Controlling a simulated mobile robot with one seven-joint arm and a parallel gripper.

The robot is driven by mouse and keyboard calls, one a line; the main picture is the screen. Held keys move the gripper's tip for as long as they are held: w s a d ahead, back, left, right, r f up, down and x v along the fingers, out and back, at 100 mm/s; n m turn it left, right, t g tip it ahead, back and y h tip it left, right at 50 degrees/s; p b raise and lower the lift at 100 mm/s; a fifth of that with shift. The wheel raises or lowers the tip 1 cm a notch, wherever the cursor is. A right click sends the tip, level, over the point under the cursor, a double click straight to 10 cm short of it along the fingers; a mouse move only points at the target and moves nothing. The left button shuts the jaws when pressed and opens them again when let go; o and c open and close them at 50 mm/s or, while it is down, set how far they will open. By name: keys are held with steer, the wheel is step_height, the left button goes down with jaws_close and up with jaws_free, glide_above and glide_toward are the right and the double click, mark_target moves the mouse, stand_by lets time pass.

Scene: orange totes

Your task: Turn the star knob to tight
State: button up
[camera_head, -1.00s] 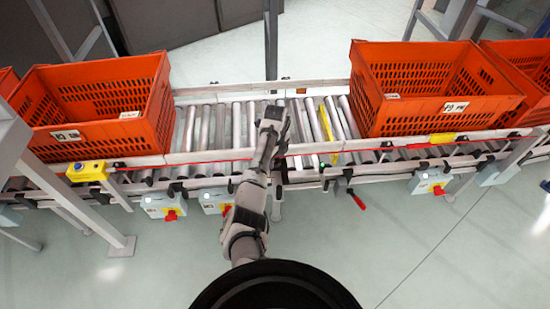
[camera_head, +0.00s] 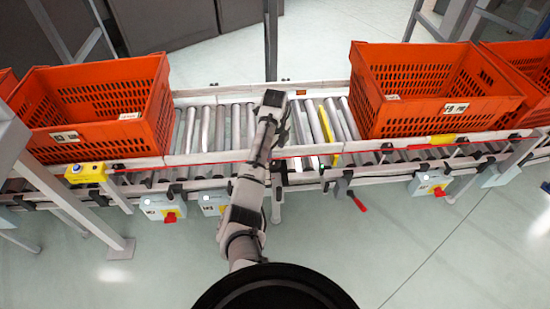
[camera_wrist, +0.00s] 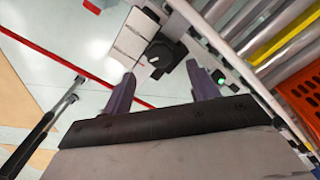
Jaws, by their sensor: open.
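The dark star knob (camera_wrist: 166,52) shows at the upper middle of the wrist view, next to a white plate (camera_wrist: 134,35) with dark lines. My gripper (camera_wrist: 161,74) is open, with one finger to the lower left of the knob and the other to its lower right. The knob is just beyond the fingertips, and I see nothing held between them. Whether a finger touches the knob I cannot tell. In the head view my arm reaches over the roller conveyor (camera_head: 205,130) between two totes; my fingertips and the knob cannot be made out there.
A large orange tote (camera_head: 150,105) stands left of my arm and another (camera_head: 372,95) right of it. A yellow strip (camera_head: 328,130) lies among the rollers. A red-handled crank (camera_head: 357,200) hangs at the near edge. A small green light (camera_wrist: 220,81) is right of the knob.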

mark_target(275, 162)
step_height(275, 162, up, 8)
steer(key=shift+b, duration=0.3)
steer(key=shift+f, duration=0.1)
